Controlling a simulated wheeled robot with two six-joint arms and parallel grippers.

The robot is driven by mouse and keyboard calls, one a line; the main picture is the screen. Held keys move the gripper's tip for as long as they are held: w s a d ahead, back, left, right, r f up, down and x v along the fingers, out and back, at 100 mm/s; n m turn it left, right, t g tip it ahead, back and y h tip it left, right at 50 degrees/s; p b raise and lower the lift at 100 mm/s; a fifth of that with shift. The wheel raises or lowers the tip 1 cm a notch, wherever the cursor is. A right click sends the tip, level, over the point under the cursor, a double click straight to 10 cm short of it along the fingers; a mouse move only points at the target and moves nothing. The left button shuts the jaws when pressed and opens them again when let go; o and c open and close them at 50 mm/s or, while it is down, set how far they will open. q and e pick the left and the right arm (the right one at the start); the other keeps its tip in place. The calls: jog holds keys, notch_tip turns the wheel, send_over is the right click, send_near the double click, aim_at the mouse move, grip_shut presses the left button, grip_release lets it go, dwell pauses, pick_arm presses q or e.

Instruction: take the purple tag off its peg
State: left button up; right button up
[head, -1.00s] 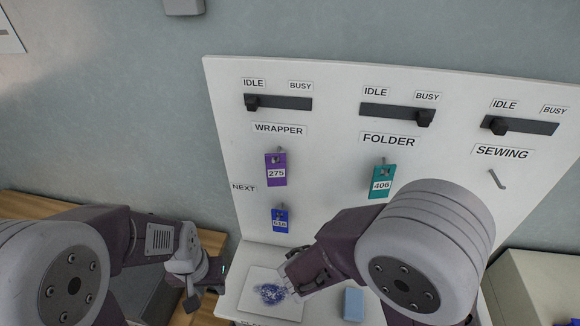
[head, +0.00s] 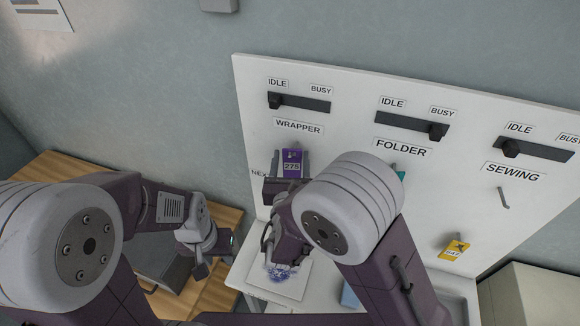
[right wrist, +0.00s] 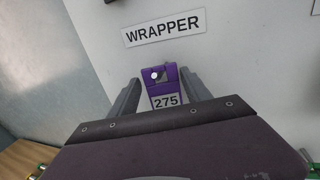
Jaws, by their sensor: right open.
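The purple tag (head: 291,160), numbered 275, hangs on its peg under the WRAPPER label. In the right wrist view the purple tag (right wrist: 163,88) hangs between the two fingers of my right gripper (right wrist: 160,84), with the pale peg end showing near its top. My right gripper (head: 292,168) is open, one finger on each side of the tag. I cannot tell whether either finger touches it. My left gripper (head: 218,253) is low at the left, away from the board and the tag; its jaw state is unclear.
The white board (head: 345,100) carries sliders above the labels. A teal tag (head: 401,175) is mostly hidden behind my right arm. A yellow tag (head: 454,249) hangs lower right. An empty peg (head: 503,196) is under SEWING. A blue block (head: 349,296) lies on the shelf below.

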jog(key=shift+w+d, duration=0.25)
jog(key=shift+w, duration=0.55)
jog(key=shift+s, duration=0.1)
jog(key=shift+a, duration=0.1)
jog(key=c, duration=1.1)
jog(key=shift+r, duration=0.25)
jog(key=shift+r+p, duration=0.25)
jog(key=shift+p, duration=0.05)
